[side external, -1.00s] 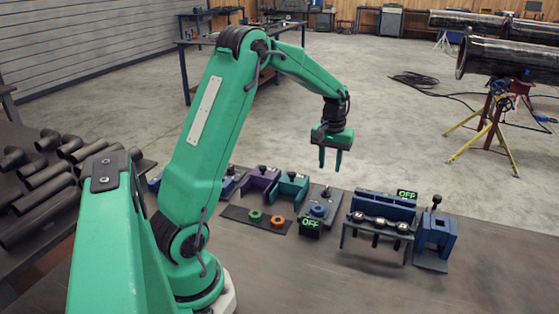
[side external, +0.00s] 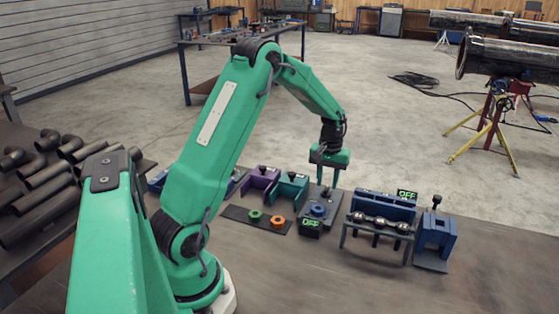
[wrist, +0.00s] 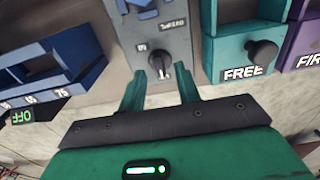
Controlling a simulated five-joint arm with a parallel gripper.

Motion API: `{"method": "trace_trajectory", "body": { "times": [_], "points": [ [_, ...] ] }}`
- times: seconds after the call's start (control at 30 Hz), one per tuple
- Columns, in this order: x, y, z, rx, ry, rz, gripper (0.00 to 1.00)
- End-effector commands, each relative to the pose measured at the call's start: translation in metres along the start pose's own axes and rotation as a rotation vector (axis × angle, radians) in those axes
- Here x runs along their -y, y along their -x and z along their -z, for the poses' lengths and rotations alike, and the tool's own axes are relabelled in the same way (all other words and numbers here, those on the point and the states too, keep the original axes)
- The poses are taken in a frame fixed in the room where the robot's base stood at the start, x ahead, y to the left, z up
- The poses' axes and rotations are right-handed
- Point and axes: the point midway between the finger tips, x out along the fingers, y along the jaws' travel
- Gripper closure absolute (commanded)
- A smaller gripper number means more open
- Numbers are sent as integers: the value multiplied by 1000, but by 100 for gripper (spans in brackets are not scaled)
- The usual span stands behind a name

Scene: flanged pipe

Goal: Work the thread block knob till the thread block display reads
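The thread block (side external: 312,213) is a grey plate with a blue ring on it, standing below my gripper (side external: 329,184). Its display (side external: 310,224) reads OFF in green at the plate's near end. In the wrist view the grey thread block (wrist: 178,48) carries the label THREAD and a dark knob (wrist: 158,67) with a light pointer mark. My gripper (wrist: 160,80) is open, its green fingers to the left and right of the knob with gaps showing. I cannot tell whether the fingertips have come down to the knob's height.
A teal block (wrist: 228,50) marked FREE and a purple block (wrist: 304,38) stand beside the thread block. A blue fixture (side external: 385,205) with a row of knobs and its own OFF display (side external: 407,194) stands to the right. The near bench top is clear.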

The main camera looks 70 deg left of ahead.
Motion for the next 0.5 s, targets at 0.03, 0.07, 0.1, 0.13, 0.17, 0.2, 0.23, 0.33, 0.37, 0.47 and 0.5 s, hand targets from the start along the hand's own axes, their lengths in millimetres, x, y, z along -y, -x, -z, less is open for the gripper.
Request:
{"method": "trace_trajectory", "body": {
  "times": [0.03,0.07,0.1,0.13,0.17,0.2,0.23,0.33,0.37,0.47,0.5],
  "points": [
    [0,-6,0,3,0,1,67],
    [0,-9,0,2,0,1,67],
    [0,-12,0,1,0,0,67],
    [0,-14,0,1,0,0,67],
    [0,-16,0,2,0,1,67],
    [0,-18,0,2,0,1,67],
    [0,-19,0,1,0,0,67],
    [0,-21,0,0,0,0,67],
    [0,-21,0,0,0,0,67],
    [0,-21,0,-1,0,0,67],
    [0,-21,0,-1,0,0,67]
  ]
}}
